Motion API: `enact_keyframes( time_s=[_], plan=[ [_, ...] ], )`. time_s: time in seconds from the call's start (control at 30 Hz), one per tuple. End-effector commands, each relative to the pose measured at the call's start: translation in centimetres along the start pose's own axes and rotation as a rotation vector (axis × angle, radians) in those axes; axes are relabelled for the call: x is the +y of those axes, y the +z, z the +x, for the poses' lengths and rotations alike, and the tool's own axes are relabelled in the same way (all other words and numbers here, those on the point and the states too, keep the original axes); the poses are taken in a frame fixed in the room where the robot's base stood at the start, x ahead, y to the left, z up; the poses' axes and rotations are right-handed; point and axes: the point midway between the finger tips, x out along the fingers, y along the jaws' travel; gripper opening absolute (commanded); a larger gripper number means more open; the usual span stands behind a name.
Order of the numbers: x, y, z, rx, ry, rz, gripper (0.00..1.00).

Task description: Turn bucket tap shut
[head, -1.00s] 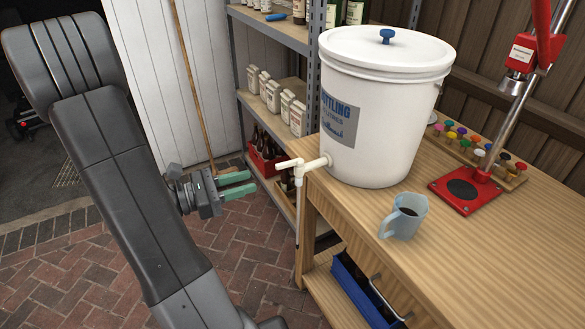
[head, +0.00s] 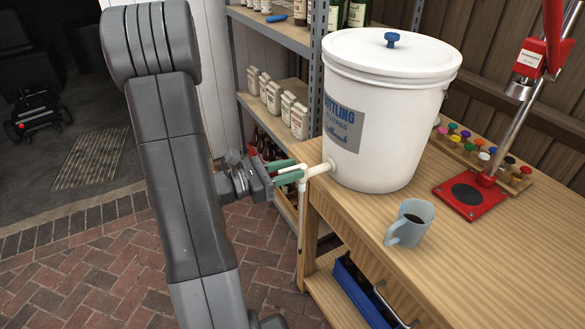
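The white bottling bucket (head: 375,125) stands on the wooden bench with its lid on. Its white tap (head: 318,169) sticks out to the left near the bucket's base, past the bench edge. The tap's light lever (head: 291,169) points left. My gripper (head: 286,171) is at the tap, its green fingers apart, one above and one below the lever in the picture. I cannot tell whether either finger touches the lever. A thin tube (head: 300,225) hangs down from the tap.
A blue-grey jug (head: 411,222) with dark liquid stands on the bench (head: 490,265), right of the tap. A red bench capper (head: 470,198) and a rack of coloured caps stand further right. Metal shelving (head: 316,75) rises behind the tap. Brick floor lies open at left.

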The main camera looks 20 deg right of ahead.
Motion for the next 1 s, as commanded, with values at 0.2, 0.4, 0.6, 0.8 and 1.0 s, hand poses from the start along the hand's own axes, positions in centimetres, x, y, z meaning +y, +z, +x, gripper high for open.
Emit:
enact_keyframes(
  time_s=[0.2,0.4,0.6,0.8,1.0],
  plan=[
    [-0.03,-0.01,1.02,0.001,0.0,0.0,0.33],
    [0.0,-0.01,1.12,0.0,0.001,0.0,0.33],
    [0.0,-0.01,1.11,0.0,0.001,0.0,0.13],
    [0.01,0.0,1.1,0.0,-0.001,0.0,0.0],
    [0.16,0.05,1.08,0.0,-0.035,0.0,0.0]
  ],
)
